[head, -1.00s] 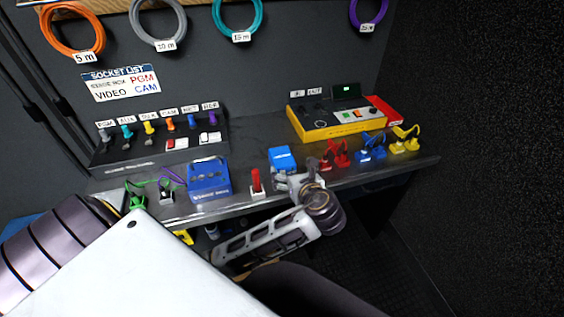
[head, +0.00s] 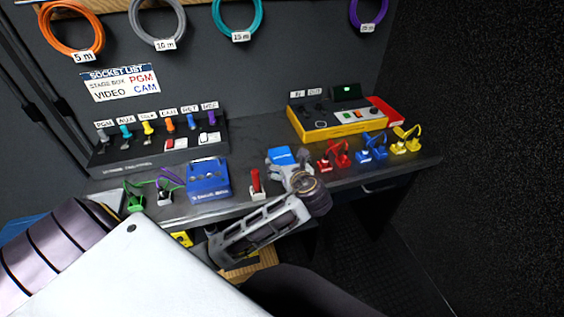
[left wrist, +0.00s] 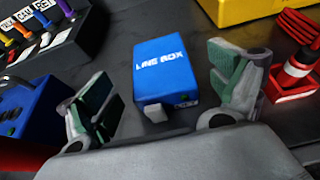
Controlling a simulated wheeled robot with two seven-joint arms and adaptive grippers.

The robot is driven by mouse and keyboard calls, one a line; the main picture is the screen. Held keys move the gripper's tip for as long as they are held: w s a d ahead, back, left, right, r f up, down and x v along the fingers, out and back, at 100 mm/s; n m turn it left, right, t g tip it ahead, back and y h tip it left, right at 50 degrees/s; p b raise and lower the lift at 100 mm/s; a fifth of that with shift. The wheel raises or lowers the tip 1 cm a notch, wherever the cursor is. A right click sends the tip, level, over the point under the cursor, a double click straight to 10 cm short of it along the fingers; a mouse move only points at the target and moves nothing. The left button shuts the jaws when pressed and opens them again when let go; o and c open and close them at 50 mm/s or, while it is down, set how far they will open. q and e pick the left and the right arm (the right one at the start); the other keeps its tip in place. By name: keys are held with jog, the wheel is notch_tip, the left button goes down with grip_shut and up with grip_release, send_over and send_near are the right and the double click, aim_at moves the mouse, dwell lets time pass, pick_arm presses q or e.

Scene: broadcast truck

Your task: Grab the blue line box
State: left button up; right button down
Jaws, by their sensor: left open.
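The blue line box (left wrist: 163,72) lies on the dark bench top, with "LINE BOX" lettered on its top. In the left wrist view it sits between the two open fingers of my left gripper (left wrist: 168,100), with a gap on both sides. In the head view the line box (head: 281,155) is partly hidden behind my left gripper (head: 288,174), which reaches over the bench's front edge. My left gripper is open and empty. My right gripper is not in view.
A blue stage box (head: 208,180) and a red-handled item (head: 256,184) stand left of the gripper. Red connectors (head: 333,156) stand close on its right, with blue and yellow ones beyond. A yellow console (head: 345,120) is behind. The bench's front edge runs below.

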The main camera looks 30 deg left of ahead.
aim_at(282, 157)
pick_arm(q)
jog(key=shift+w+a+f, duration=0.15)
jog(key=shift+w+a, duration=0.2)
jog(key=shift+b+x, duration=0.6)
jog(key=shift+x, duration=1.25)
jog(key=shift+w+a, duration=0.1)
jog(key=shift+a, duration=0.05)
jog(key=c, duration=1.2)
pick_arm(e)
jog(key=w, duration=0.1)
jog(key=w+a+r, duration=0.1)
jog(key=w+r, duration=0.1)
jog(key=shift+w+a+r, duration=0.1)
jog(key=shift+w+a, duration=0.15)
